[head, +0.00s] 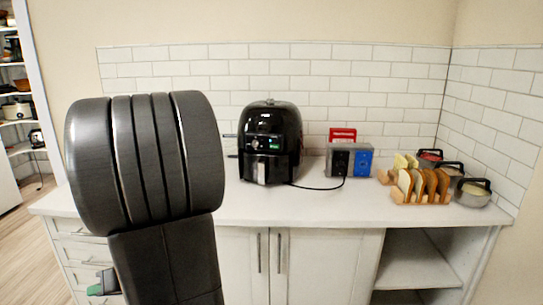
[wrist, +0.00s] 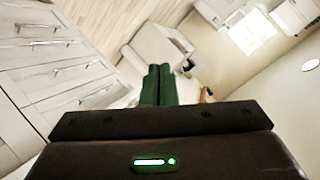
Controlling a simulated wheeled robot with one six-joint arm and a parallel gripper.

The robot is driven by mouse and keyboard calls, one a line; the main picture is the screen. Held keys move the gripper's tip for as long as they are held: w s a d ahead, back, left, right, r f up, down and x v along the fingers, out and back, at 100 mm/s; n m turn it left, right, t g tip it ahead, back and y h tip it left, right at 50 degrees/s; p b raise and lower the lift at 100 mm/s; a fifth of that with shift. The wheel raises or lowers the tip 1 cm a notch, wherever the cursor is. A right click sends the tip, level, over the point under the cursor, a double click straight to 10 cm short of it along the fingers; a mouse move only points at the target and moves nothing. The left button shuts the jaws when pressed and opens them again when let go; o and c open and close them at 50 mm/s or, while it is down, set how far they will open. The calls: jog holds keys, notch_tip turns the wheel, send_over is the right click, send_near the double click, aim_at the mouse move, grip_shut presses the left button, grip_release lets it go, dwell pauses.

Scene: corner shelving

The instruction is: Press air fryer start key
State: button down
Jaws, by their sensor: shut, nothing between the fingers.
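The black air fryer (head: 284,122) stands upright on the white counter, near the tiled back wall, in the head view. Its front panel (head: 263,144) has a small green-lit display. The start key is too small to pick out. My gripper (wrist: 161,72) shows in the wrist view with its two green fingers side by side, shut and empty. In the head view a green fingertip (head: 95,290) shows low at the left, in front of the drawers, well below and left of the air fryer. The air fryer is not visible in the wrist view.
The white counter (head: 235,212) is bare in front of the air fryer. To its right are a grey and blue socket box (head: 362,161) with a black cord, a toast rack (head: 420,198) and several lidded pots (head: 472,191). White drawers (wrist: 55,50) fill the wrist view's left.

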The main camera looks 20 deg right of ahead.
jog(key=w+a+r+t+y+p, duration=0.1)
jog(key=w+a+r+p, duration=0.1)
jog(key=r, duration=0.4)
jog(key=w+a+r+y+p, duration=0.2)
jog(key=w+a+r+p, duration=0.1)
jog(key=r, duration=0.4)
jog(key=shift+a+n+t+p, duration=0.35)
jog(key=shift+n+t+p, duration=0.05)
jog(key=shift+p, duration=0.1)
jog(key=shift+r, duration=0.15)
